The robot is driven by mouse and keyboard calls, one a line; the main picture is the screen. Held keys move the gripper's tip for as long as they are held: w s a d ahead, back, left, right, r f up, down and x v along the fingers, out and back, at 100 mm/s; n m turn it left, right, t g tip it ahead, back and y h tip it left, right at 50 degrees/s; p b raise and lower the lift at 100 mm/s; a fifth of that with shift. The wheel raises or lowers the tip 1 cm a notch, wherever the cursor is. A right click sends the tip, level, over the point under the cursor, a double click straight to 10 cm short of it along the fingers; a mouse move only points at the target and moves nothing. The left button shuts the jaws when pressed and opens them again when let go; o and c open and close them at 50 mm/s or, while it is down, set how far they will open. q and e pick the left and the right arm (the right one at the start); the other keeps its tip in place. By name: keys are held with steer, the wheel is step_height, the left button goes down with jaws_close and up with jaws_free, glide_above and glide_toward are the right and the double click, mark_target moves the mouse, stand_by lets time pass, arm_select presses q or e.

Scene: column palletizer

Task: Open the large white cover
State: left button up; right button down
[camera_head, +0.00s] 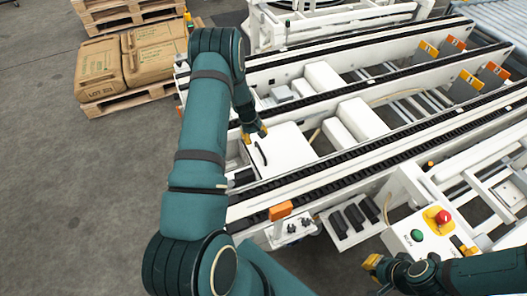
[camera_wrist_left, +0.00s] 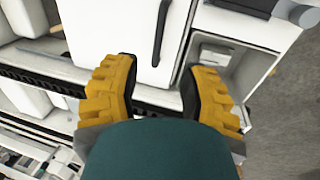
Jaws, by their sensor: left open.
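The large white cover (camera_head: 283,149) is a flat white panel between the conveyor rails, with a dark handle (camera_head: 261,154) near its left edge. In the left wrist view the cover (camera_wrist_left: 120,30) carries the black curved handle (camera_wrist_left: 161,32). My left gripper (camera_head: 254,135) is above the left part of the cover, beside the handle. In the wrist view its yellow fingers (camera_wrist_left: 160,88) are apart, with the handle's end just beyond the gap; nothing is held. My right gripper (camera_head: 374,275) is at the lower right, away from the cover; its jaws are too small to judge.
Black chain rails (camera_head: 345,167) run on both sides of the cover. A control box with a red button (camera_head: 443,217) and a green button (camera_head: 417,235) stands near my right arm. Brown sacks (camera_head: 152,56) lie on a pallet at the upper left. The grey floor at left is clear.

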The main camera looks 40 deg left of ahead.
mark_target(261, 153)
arm_select(q)
steer(key=f, duration=0.3)
steer(key=w+f+b, duration=0.1)
steer(key=f, duration=0.3)
steer(key=w+d+f+b, duration=0.1)
steer(key=f, duration=0.3)
steer(key=shift+f, duration=0.2)
jaws_close()
